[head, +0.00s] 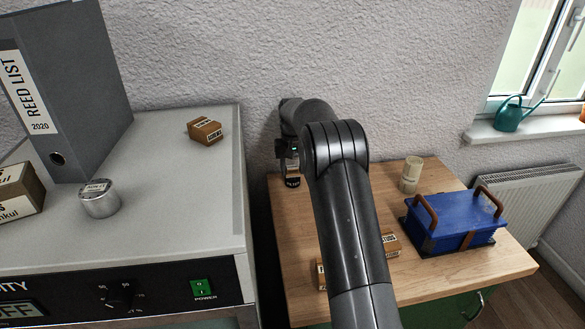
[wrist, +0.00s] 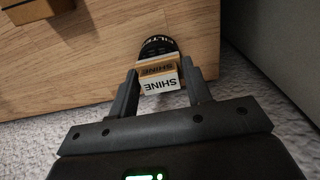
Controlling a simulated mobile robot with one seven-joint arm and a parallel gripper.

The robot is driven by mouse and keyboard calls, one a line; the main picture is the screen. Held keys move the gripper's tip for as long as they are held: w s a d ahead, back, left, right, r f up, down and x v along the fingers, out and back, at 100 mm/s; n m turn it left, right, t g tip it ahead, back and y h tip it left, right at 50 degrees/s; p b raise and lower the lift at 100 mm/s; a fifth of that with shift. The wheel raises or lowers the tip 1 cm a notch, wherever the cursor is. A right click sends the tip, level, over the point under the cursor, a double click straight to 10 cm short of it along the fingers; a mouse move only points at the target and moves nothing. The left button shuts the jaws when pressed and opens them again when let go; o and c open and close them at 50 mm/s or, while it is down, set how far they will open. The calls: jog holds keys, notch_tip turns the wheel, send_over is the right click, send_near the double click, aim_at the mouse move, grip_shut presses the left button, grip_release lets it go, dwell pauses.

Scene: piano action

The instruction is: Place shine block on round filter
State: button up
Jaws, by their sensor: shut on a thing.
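The shine block (wrist: 158,77) is a small wooden block with white "SHINE" labels. My gripper (wrist: 160,88) is shut on it, one finger on each side. The round filter (wrist: 158,47) is a dark disc-like piece with pale lettering, close behind the block in the wrist view and partly hidden by it. In the head view the filter (head: 292,183) is at the back left corner of the wooden top, right below my gripper (head: 289,163). I cannot tell whether the block touches the filter. The block is hardly discernible in the head view.
The grey cabinet (head: 217,195) stands left of the wooden top (head: 462,275), with a small box (head: 205,130), a metal tin (head: 99,198) and a binder (head: 75,90) on it. A blue case (head: 455,222), a beige cylinder (head: 411,174) and labelled blocks (head: 390,243) stand right.

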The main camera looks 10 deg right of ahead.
jog(key=shift+f, duration=0.1)
jog(key=o, duration=1)
